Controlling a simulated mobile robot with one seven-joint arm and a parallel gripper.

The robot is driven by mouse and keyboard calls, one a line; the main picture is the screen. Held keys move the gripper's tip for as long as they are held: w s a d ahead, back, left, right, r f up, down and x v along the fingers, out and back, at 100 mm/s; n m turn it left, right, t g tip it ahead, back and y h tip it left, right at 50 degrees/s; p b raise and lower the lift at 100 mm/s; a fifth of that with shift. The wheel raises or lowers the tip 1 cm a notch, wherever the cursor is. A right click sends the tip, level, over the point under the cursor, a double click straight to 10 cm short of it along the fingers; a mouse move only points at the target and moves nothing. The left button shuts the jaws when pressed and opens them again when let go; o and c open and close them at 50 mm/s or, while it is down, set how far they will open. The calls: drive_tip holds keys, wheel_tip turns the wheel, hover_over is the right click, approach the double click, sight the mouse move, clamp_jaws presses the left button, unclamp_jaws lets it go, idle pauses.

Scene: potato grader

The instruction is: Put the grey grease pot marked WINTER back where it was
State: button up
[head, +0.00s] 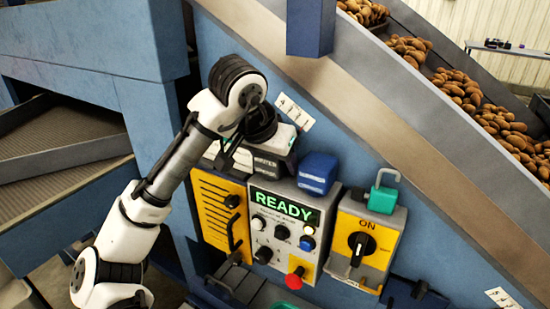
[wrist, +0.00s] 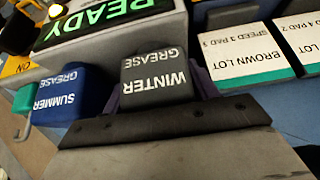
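The grey grease pot (wrist: 158,76) marked WINTER is in the middle of the wrist view, its lettering upside down. My gripper (wrist: 160,90) has its fingers close against both sides of the pot, with the pot between them. I cannot tell whether the pot's base rests on the ledge. In the head view my gripper (head: 262,140) is above the ledge over the control panel, and my arm and hand make the pot hard to make out. The blue grease pot (wrist: 62,92) marked SUMMER stands beside it, and also shows in the head view (head: 318,172).
White lot cards with green edges (wrist: 250,50) lie on the pot's other side in the wrist view. The READY panel (head: 284,222) is below the ledge. A yellow switch box (head: 365,245) with a green padlock (head: 383,197) is to the right. Potatoes fill the conveyor above.

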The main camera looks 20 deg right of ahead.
drive_tip(key=shift+s+a+r+p, duration=0.1)
drive_tip(key=shift+r+p, duration=0.3)
drive_tip(key=shift+r, duration=0.15)
drive_tip(key=p+v, duration=0.8)
drive_tip(key=v, duration=0.3)
